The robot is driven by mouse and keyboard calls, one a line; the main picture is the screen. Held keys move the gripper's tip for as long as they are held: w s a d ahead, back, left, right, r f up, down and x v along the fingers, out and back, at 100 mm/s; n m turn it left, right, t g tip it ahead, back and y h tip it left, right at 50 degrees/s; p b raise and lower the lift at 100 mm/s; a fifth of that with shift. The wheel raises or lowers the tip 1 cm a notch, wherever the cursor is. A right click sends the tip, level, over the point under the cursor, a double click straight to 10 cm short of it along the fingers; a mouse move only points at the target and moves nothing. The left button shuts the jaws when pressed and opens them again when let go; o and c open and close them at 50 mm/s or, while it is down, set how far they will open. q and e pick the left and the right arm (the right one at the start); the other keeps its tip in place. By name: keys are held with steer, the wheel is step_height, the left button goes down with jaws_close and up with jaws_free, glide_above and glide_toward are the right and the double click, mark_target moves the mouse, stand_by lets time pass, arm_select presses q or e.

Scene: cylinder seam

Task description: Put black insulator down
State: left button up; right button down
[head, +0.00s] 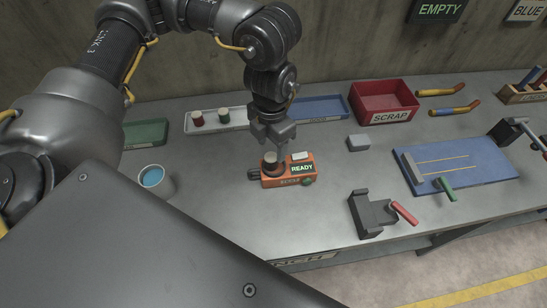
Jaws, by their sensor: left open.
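An orange tester (283,181) with a lit green READY display sits in the middle of the bench. A short dark cylinder (270,163), which looks like the black insulator, stands upright at the tester's left end. My left gripper (275,147) points down just above and behind it, open. Whether its fingertips touch the cylinder I cannot tell. My right gripper is out of the picture.
A cup (155,182), grey block (358,143), dark vise (368,214) and blue board (461,166) surround free bench.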

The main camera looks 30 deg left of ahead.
mark_target(271, 156)
arm_select(q)
steer(key=shift+s+d+f+p, duration=0.15)
steer(key=shift+s+f+p, duration=0.25)
steer(key=shift+f+p, duration=0.15)
step_height(271, 156, down, 3)
steer(key=shift+f+p, duration=0.1)
steer(key=shift+p, duration=0.3)
steer(key=shift+w+f, duration=0.1)
steer(key=shift+f, duration=0.05)
steer(key=shift+s, duration=0.2)
steer(key=c, duration=1.2)
steer(key=shift+o, duration=0.2)
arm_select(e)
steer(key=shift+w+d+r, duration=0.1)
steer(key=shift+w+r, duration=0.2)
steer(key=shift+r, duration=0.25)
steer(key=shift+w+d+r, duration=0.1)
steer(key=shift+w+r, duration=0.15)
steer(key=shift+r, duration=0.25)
arm_select(q)
steer(key=shift+w, duration=0.1)
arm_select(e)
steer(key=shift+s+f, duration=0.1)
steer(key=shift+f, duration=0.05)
